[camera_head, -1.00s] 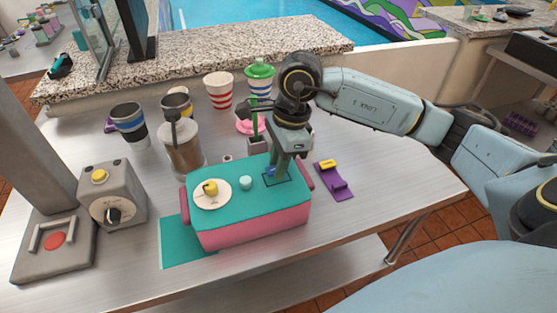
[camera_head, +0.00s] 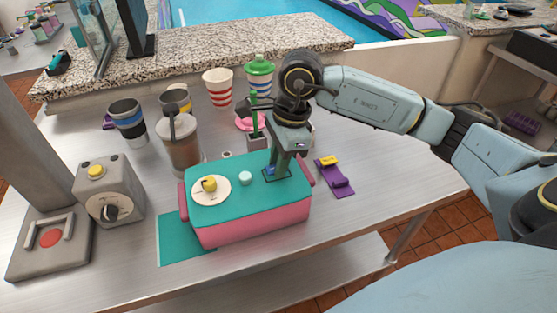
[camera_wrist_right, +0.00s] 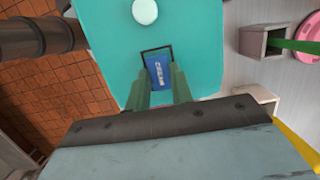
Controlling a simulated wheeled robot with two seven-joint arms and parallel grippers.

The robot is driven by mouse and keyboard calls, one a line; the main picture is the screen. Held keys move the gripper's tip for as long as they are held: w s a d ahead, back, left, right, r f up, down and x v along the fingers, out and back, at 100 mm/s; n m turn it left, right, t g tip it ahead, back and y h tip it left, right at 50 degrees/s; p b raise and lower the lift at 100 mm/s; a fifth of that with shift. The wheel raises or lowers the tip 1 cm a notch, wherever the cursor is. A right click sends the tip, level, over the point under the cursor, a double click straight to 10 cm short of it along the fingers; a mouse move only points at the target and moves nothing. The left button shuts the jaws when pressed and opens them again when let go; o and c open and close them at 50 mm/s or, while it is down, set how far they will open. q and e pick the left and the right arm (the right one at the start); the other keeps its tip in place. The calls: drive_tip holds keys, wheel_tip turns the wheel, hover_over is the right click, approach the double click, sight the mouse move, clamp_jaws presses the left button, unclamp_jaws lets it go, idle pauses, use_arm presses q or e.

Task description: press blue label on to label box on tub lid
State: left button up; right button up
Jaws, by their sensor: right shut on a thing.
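The pink tub (camera_head: 255,224) has a teal lid (camera_head: 225,205) and stands on the steel counter. The label box is a dark square outline (camera_wrist_right: 145,57) on the lid; its far edge shows in the wrist view. The blue label (camera_wrist_right: 159,73) with pale lettering lies between my right fingertips, over or within the outline. My right gripper (camera_head: 272,177) points down at the lid's right part, shut on the blue label (camera_head: 269,170). I cannot tell whether the label touches the lid. The fingers hide the outline's near part. My left gripper is not in view.
A round cream dial with a yellow knob (camera_head: 209,184) and a pale round button (camera_head: 246,178) sit on the lid. A purple holder (camera_head: 336,182) lies right of the tub. Cups and a lidded canister (camera_head: 182,145) stand behind. A grey box (camera_head: 110,190) stands left.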

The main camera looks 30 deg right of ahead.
drive_tip(key=shift+f, duration=0.1)
idle(0.3)
drive_tip(key=shift+f, duration=0.15)
idle(1.0)
drive_tip(key=o, duration=1)
drive_tip(key=v, duration=1.3)
drive_tip(key=shift+r, duration=0.25)
